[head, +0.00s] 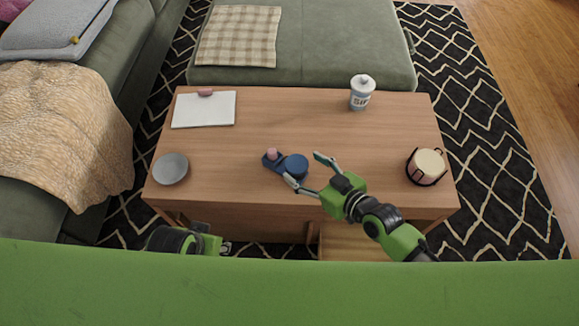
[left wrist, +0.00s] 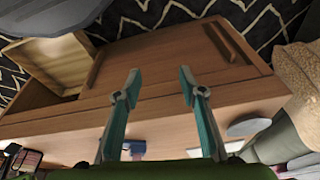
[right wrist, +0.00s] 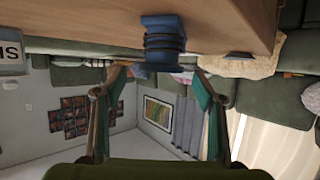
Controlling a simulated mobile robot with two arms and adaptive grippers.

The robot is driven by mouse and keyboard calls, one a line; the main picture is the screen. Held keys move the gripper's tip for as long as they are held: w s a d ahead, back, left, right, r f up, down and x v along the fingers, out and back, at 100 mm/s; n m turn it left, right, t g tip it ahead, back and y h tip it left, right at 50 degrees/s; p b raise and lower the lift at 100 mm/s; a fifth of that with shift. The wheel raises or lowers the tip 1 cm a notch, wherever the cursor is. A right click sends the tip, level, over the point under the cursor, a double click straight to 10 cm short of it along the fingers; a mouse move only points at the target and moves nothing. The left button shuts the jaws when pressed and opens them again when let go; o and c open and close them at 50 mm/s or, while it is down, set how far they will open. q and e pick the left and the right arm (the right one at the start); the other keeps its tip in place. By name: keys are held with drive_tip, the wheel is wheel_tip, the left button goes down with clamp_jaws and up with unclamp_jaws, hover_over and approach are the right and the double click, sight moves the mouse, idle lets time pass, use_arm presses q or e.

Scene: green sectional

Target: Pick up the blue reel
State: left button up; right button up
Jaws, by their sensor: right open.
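The blue reel (head: 297,166) stands on the wooden coffee table (head: 330,120), near its front edge. In the right wrist view the reel (right wrist: 163,42) has dark ridged bands around its middle. My right gripper (head: 306,171) is open, with one fingertip on each side of the reel in the head view. In the right wrist view the reel shows beyond and between the open fingertips (right wrist: 160,73); contact cannot be told. My left gripper (left wrist: 160,84) is open and empty, low in front of the table's drawer side; it shows only partly in the head view (head: 222,247).
A small blue piece with a pink top (head: 271,155) sits close left of the reel. A grey bowl (head: 171,168), white pad (head: 204,110), labelled jar (head: 361,95) and cream round item in a dark holder (head: 427,166) stand farther off. A drawer (head: 350,243) is open in front.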

sight(296, 162)
drive_tip(key=b+x, duration=0.1)
drive_tip(key=x, duration=0.3)
drive_tip(key=shift+w+a+f, duration=0.2)
drive_tip(key=shift+w+a, duration=0.1)
drive_tip(key=shift+a, duration=0.05)
use_arm(q)
drive_tip(key=v, duration=0.5)
drive_tip(key=shift+w+a+r, duration=0.1)
drive_tip(key=shift+w+r, duration=0.1)
drive_tip(key=shift+r, duration=0.05)
use_arm(e)
drive_tip(key=shift+c, duration=0.4)
drive_tip(key=c, duration=1.2)
